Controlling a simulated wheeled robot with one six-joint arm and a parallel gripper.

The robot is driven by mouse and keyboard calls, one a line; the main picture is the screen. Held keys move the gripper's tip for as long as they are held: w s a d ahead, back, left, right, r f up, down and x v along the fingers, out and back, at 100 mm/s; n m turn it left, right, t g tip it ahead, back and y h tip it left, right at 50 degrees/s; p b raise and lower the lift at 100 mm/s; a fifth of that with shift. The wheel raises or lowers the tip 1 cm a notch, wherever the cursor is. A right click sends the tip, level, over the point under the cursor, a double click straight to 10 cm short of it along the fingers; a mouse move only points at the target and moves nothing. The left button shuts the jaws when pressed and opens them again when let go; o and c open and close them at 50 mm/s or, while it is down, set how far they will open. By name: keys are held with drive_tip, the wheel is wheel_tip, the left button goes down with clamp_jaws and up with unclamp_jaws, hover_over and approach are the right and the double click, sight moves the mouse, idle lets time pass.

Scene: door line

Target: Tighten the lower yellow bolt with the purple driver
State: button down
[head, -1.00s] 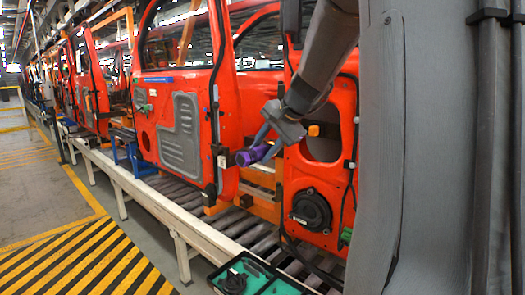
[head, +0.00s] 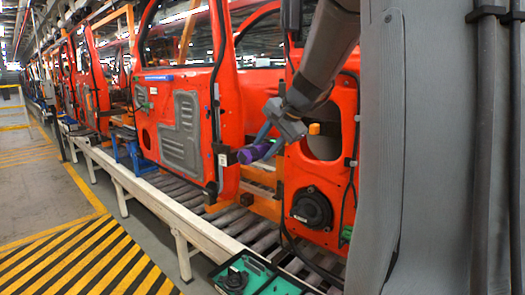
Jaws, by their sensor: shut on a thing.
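My gripper (head: 267,142) is shut on the purple driver (head: 256,152), in the middle of the head view. The driver lies roughly level, with a dark end toward the left. That end is close to the edge of the left red door (head: 226,120); I cannot tell whether it touches. A small orange-yellow piece (head: 314,128) shows just right of my gripper, in front of the right red door (head: 338,205). I cannot make out the lower yellow bolt; my gripper and the driver may hide it.
The doors hang above a roller conveyor (head: 215,220) with a white side rail (head: 150,203). A green-lined tray (head: 258,268) with a dark item stands at the bottom. The floor at left, with yellow-black stripes (head: 85,262), is clear.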

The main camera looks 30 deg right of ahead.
sight(249, 151)
drive_tip(key=shift+r, duration=0.15)
drive_tip(key=shift+s+a+p, duration=0.1)
drive_tip(key=shift+s+a, duration=0.3)
drive_tip(key=shift+a, duration=0.65)
drive_tip(key=shift+s+a+p, duration=0.1)
drive_tip(key=shift+s+a, duration=0.25)
drive_tip(key=shift+a, duration=0.75)
drive_tip(key=shift+s+a+p, duration=0.1)
drive_tip(key=shift+s+a, duration=0.3)
drive_tip(key=shift+a, duration=0.65)
